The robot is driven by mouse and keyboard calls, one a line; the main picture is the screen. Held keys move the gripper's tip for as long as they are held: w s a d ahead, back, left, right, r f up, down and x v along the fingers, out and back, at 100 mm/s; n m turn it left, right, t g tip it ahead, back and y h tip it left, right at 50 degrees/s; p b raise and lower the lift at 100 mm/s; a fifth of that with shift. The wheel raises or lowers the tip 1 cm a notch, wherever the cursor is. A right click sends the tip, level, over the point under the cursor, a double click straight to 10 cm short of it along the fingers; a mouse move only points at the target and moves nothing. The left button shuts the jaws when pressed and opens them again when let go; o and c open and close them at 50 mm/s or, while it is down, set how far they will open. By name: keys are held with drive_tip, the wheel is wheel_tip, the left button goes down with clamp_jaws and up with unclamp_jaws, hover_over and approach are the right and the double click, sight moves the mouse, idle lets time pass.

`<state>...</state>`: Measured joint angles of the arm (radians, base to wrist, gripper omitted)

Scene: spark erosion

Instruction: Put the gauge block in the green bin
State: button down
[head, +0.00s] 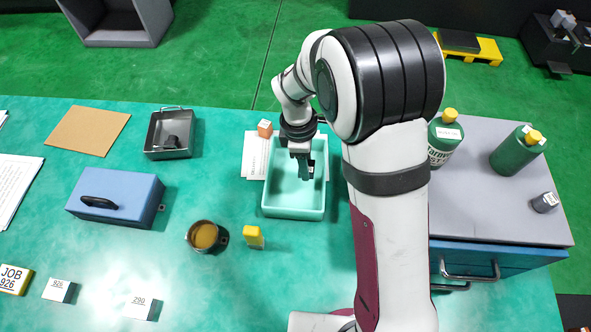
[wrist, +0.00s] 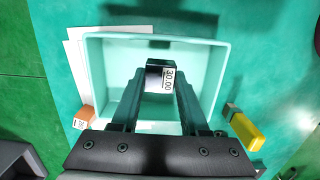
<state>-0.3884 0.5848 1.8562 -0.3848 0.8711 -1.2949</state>
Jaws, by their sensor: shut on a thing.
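The pale green bin (head: 294,213) stands on the green table near the middle in the head view. In the wrist view its rim (wrist: 226,70) frames my gripper. My gripper (wrist: 158,90) is shut on the gauge block (wrist: 154,78), a small dark block with a white label reading 30.00. The gauge block is between the fingertips, over the bin's inside. In the head view my gripper (head: 304,172) is above the bin, and the block is too small and dark there to tell apart from the fingers.
White papers (head: 256,155) and an orange block (head: 265,128) lie left of the bin. A grey tray (head: 170,140) and blue box (head: 115,197) are further left; a blue cabinet with bottles (head: 516,150) is at right.

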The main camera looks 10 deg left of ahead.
drive_tip(key=shift+w+a+f, duration=0.2)
drive_tip(key=shift+a+f, duration=0.7)
drive_tip(key=shift+a, duration=0.25)
drive_tip(key=shift+f, duration=1.85)
drive_tip(key=shift+c, duration=2.1)
unclamp_jaws()
drive_tip(key=shift+f, duration=0.1)
